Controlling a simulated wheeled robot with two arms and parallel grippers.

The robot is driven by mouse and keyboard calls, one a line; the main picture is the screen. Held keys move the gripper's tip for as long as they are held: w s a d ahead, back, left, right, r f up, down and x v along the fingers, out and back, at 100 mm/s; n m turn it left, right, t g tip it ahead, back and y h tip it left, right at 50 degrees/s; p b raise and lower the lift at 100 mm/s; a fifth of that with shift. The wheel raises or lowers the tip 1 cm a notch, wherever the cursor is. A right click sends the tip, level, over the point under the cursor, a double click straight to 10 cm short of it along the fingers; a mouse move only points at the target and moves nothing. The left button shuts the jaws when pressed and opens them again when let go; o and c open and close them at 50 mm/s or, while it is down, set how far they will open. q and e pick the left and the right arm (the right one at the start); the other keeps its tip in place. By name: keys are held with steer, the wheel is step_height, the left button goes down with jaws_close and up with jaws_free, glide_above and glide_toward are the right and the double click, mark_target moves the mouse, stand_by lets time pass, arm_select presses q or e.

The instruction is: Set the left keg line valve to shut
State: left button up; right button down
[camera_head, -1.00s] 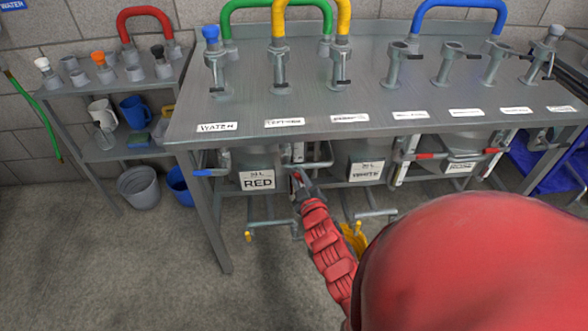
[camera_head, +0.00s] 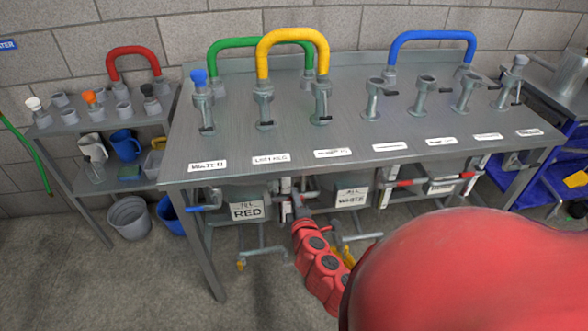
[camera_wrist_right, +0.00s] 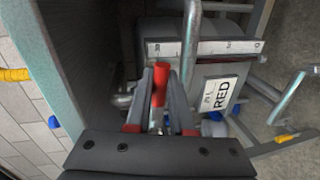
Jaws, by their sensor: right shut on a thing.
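A red valve handle (camera_wrist_right: 160,82) stands upright between the two fingers of my right gripper (camera_wrist_right: 160,92) in the right wrist view. The fingers are shut on it. In the head view, my right gripper (camera_head: 298,198) reaches under the front of the bench, just right of the keg signed RED (camera_head: 251,211). The handle is mostly hidden there by the gripper, so its angle to the pipe is hard to tell. The RED sign also shows in the right wrist view (camera_wrist_right: 220,93). My left gripper is not in view.
The steel bench (camera_head: 340,115) carries several couplings and the green (camera_head: 245,42), yellow (camera_head: 292,38) and blue hoses (camera_head: 430,37). A blue handle (camera_head: 194,209) is left under the bench; a keg signed WHITE (camera_head: 352,197) is to the right. A bucket (camera_head: 129,217) stands at left.

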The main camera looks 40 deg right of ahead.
steer(key=shift+r+n, duration=0.3)
steer(key=shift+n, duration=0.2)
steer(key=c, duration=0.8)
jaws_free()
steer(key=p+v, duration=0.6)
steer(key=v, duration=1.1)
steer(key=shift+s+a+r, duration=0.1)
steer(key=shift+a+r, duration=0.05)
steer(key=shift+a, duration=0.1)
